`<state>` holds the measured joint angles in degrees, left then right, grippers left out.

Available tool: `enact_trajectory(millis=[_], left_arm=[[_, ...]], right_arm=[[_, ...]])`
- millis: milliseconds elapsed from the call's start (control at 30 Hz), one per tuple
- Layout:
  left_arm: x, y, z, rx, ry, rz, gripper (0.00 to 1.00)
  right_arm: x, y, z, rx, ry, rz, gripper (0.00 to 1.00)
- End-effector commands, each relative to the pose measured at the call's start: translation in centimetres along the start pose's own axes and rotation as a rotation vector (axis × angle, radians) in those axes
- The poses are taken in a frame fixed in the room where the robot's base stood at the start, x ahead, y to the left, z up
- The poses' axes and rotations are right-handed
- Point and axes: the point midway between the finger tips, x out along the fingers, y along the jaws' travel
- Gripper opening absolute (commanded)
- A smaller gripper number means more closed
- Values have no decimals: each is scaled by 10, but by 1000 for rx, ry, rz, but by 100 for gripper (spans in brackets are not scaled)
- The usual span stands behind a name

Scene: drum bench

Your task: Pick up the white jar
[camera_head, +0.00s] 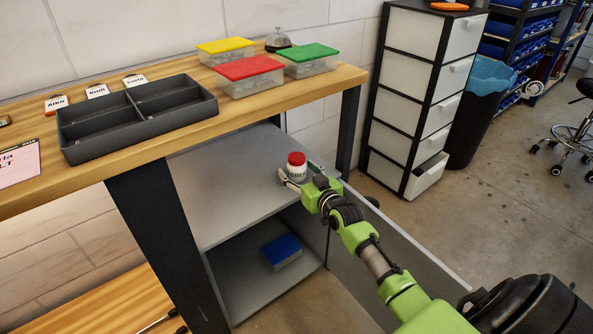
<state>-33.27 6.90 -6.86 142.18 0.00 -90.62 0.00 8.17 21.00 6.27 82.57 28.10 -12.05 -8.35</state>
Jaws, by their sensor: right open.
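The white jar (297,172) with a red lid stands upright on the grey upper shelf (225,196) under the bench. A dark label shows on its front. My right gripper (298,175) reaches in from the lower right. Its fingers are spread open, one on the left of the jar and one on the right. I cannot tell whether either finger touches the jar. My left gripper is not in view.
The wooden bench top (230,118) overhangs the shelf and holds a dark divided tray (190,115) and several lidded boxes. A blue box (282,250) lies on the lower shelf. A grey panel (390,265) stands on the right under my arm. A drawer cabinet (408,95) stands behind.

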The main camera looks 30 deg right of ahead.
Motion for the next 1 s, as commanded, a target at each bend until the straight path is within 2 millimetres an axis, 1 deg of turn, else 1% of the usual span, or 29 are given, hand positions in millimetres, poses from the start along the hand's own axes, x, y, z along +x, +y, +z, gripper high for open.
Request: enact_trajectory(millis=[33,133,367,400,467,500,567,867,1000], left_arm=[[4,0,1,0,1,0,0],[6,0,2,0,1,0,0],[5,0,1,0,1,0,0],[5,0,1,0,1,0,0],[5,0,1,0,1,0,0],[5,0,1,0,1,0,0],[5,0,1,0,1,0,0],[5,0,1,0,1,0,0],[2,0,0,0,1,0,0]], right_arm=[[7,0,2,-1,1,0,61],[14,1,1,-2,0,1,61],[15,1,0,-2,-1,1,61],[15,1,0,-2,-1,1,55],[15,1,0,-2,-1,0,40],[15,1,0,-2,-1,0,29],[15,1,0,-2,-1,0,14],[14,1,-1,-2,1,1,13],[14,0,-8,-1,2,0,13]])
